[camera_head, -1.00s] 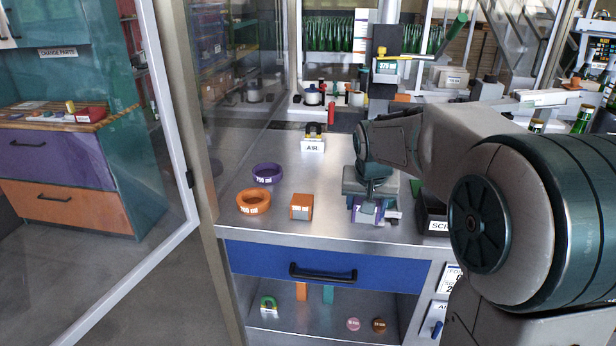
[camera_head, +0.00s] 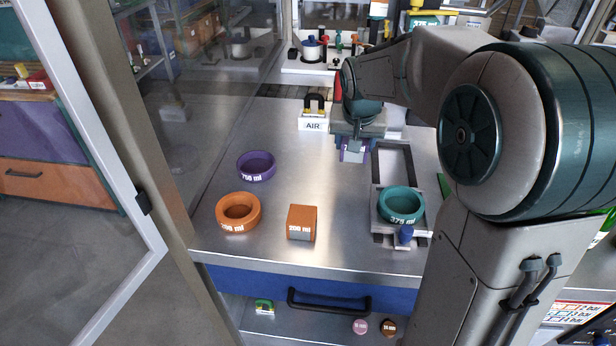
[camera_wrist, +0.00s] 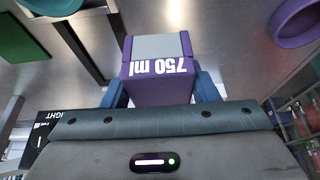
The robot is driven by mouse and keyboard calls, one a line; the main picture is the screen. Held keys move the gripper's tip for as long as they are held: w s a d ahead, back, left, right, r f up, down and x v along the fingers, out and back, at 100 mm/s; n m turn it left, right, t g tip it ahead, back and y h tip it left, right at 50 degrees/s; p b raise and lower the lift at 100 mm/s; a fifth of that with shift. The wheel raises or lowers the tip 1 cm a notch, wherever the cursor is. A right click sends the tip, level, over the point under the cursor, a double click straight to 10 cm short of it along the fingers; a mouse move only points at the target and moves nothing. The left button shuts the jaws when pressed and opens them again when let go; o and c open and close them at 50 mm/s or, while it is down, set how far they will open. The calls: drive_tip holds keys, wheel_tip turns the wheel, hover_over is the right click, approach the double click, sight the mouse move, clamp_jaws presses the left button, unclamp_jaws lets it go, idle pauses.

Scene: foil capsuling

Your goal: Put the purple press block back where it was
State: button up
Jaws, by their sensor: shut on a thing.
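The purple press block (camera_wrist: 158,83), marked 750 ml, is held between the two blue fingers of my gripper (camera_wrist: 160,88) in the wrist view. In the head view the purple block (camera_head: 353,152) shows below my gripper (camera_head: 354,148), over the back middle of the steel bench top (camera_head: 300,180). My gripper is shut on the block. The block appears to be above the bench, but the exact gap cannot be told. The arm hides part of the block's upper side.
A purple 750 ml ring (camera_head: 256,166), an orange ring (camera_head: 238,212) and an orange 200 ml block (camera_head: 301,222) stand at left. A teal 375 ml ring (camera_head: 400,205) sits on a fixture at right. The AIR sign (camera_head: 313,126) is behind. The bench's middle is clear.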

drive_tip(key=a+f, duration=0.2)
drive_tip(key=a, duration=0.1)
drive_tip(key=a+f, duration=0.2)
drive_tip(key=a, duration=0.1)
drive_tip(key=s+a+f+p, duration=0.1)
drive_tip(key=a+f, duration=0.1)
drive_tip(key=a, duration=0.2)
drive_tip(key=shift+a+f, duration=0.1)
drive_tip(key=shift+f, duration=2)
drive_tip(key=shift+w+f, duration=0.1)
drive_tip(key=shift+f, duration=0.05)
drive_tip(key=o, duration=1)
drive_tip(key=shift+o, duration=0.2)
drive_tip(key=shift+r, duration=0.2)
